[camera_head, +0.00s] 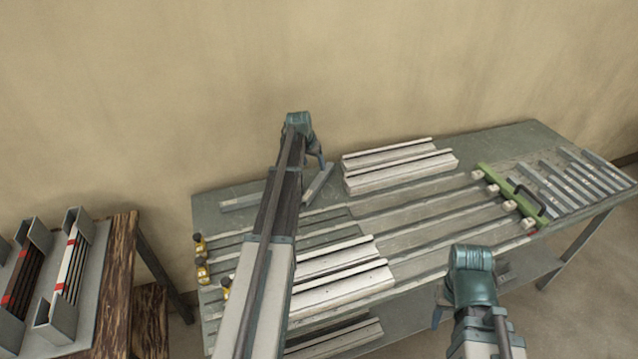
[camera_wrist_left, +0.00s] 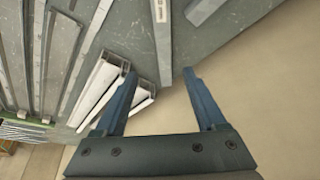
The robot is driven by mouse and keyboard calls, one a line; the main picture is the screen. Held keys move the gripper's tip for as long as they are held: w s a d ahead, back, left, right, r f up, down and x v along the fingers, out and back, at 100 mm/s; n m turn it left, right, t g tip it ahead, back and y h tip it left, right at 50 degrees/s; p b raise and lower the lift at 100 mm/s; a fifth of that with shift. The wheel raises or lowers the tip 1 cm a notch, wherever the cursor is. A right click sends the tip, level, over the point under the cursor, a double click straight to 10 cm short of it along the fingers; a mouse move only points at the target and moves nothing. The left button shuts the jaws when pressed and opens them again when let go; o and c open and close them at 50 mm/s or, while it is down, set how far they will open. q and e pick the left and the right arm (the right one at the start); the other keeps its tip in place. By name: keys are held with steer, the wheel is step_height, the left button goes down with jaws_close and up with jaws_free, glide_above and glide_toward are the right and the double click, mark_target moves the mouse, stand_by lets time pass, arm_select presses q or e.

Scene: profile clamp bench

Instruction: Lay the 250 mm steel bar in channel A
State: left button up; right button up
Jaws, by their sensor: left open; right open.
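A short grey bar (camera_head: 318,184) lies at the back of the bench, just below my left gripper (camera_head: 320,163). In the left wrist view my left gripper (camera_wrist_left: 160,74) is open, and one end of a bar with a pale label (camera_wrist_left: 162,40) lies between its fingertips, not gripped. Another grey bar (camera_head: 240,201) lies farther left, partly behind my left arm. No length marking is readable. Several long channels (camera_head: 410,207) run along the bench; no letter is readable, so I cannot tell which is A. My right gripper (camera_head: 440,308) is open and empty in front of the bench.
White profiles (camera_head: 400,170) stand at the back, and more white profiles (camera_head: 340,285) at the front. A green clamp bar (camera_head: 512,190) crosses the right ends. Several steel bars (camera_head: 575,180) lie at far right. Yellow-black clamps (camera_head: 202,270) line the left edge. A wooden table (camera_head: 120,270) stands left.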

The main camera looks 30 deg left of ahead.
arm_select(q)
steer(key=b, duration=0.7)
glide_above(318, 181)
steer(key=s, duration=0.2)
steer(key=f, duration=0.7)
steer(key=shift+d+f, duration=0.35)
steer(key=shift+f, duration=0.05)
steer(key=shift+r, duration=0.1)
steer(key=b+x, duration=0.5)
steer(key=shift+a, duration=0.35)
jaws_close()
